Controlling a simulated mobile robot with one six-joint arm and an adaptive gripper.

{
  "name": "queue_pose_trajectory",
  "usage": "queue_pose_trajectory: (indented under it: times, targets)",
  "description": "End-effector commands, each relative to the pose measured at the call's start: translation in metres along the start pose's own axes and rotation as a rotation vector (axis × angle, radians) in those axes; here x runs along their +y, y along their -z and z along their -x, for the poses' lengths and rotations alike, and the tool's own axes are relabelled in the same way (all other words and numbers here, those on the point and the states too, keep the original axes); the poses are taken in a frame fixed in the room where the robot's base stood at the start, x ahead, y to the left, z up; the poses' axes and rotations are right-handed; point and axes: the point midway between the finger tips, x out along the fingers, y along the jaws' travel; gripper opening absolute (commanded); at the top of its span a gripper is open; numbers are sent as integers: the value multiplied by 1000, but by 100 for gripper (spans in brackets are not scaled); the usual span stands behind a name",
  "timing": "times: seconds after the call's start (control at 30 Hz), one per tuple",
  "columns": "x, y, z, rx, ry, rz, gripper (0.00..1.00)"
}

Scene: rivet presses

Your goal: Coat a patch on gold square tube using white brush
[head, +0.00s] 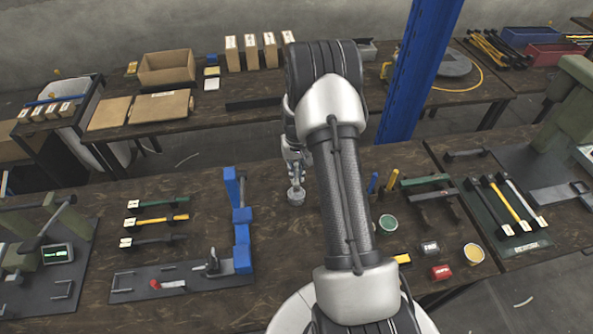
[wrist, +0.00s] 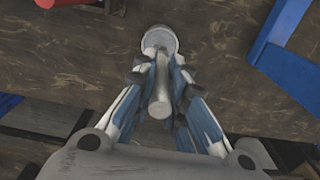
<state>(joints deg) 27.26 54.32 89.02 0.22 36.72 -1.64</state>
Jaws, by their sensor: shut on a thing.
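My gripper (head: 294,158) points down over the middle of the near table. In the wrist view my gripper (wrist: 160,95) is shut on a pale grey, round-handled tool, which looks like the white brush (wrist: 159,100). Its wide round end shows below the fingers in the head view (head: 295,196); I cannot tell if it touches the table. A yellow bar with a white end block, perhaps the gold square tube (head: 160,221), lies at the left between a green and a dark bar. Another yellow bar (head: 507,205) lies on the right-hand mat, so which is the tube is unsure.
A blue upright fixture (head: 242,245) stands left of my gripper on a grey plate (head: 130,285). Green (head: 388,223) and yellow (head: 473,253) pots stand at the right. Small blue (head: 372,183) and yellow (head: 391,180) upright pieces stand behind them. A blue post (head: 416,70) rises beyond.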

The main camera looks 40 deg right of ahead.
Motion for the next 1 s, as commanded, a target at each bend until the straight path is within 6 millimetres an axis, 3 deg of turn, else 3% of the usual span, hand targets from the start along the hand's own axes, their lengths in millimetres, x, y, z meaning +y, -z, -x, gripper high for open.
queue_pose_trajectory:
  times: [1.0]
  targets:
    - [0, 0, -6, 0, 0, 0, 0]
